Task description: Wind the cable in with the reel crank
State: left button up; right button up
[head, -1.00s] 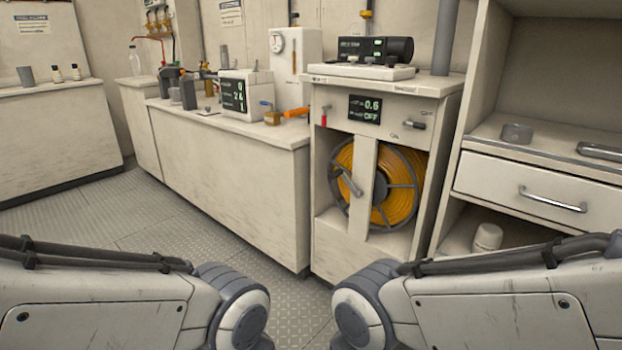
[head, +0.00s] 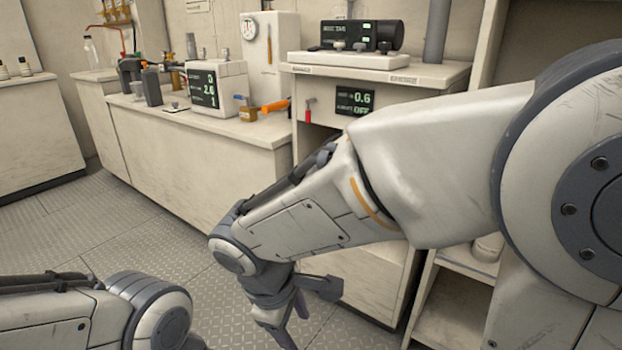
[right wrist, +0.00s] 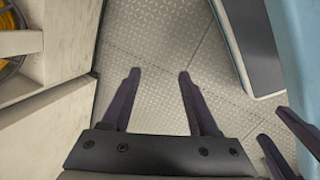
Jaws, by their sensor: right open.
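The reel cabinet (head: 440,77) stands right of centre in the head view. My right arm hides its reel opening. In the right wrist view a slice of the reel with orange cable (right wrist: 5,52) shows at the upper left edge, behind the cabinet's pale frame (right wrist: 35,85). The crank is out of sight. My right gripper (right wrist: 159,75) is open and empty, pointing down over the floor beside the cabinet. In the head view it hangs low at the centre (head: 290,318). My left gripper's two dark fingers (right wrist: 271,124) appear apart at the right wrist view's lower right.
A counter (head: 190,135) left of the cabinet carries a display box (head: 215,88), an orange-handled tool (head: 273,105) and other gear. Open shelving (head: 452,310) stands right of the cabinet. The metal plate floor (head: 130,235) in front of the counter is clear.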

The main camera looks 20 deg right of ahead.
jog(key=w+d+r+n+t+h+b, duration=0.1)
jog(key=w+d+n+t+h, duration=0.25)
jog(key=w, duration=0.95)
jog(key=w+d+n+t+h+b, duration=0.1)
jog(key=w+d+n+t+h, duration=0.3)
jog(key=w, duration=0.8)
jog(key=w+d+r+n+t+h, duration=0.15)
jog(key=w+d+n+h, duration=0.3)
jog(key=w, duration=0.85)
jog(key=shift+n+t, duration=0.3)
jog(key=shift+n, duration=0.1)
jog(key=b+x, duration=0.1)
jog(key=x, duration=0.2)
jog(key=b+x, duration=0.1)
jog(key=x, duration=0.1)
jog(key=f+b+x, duration=0.1)
jog(key=x, duration=0.2)
jog(key=shift+w+b, duration=0.3)
jog(key=shift+w, duration=0.25)
jog(key=shift+w+d, duration=0.3)
jog(key=shift+d, duration=0.1)
jog(key=shift+r, duration=0.1)
grip_shut()
jog(key=shift+a, duration=0.1)
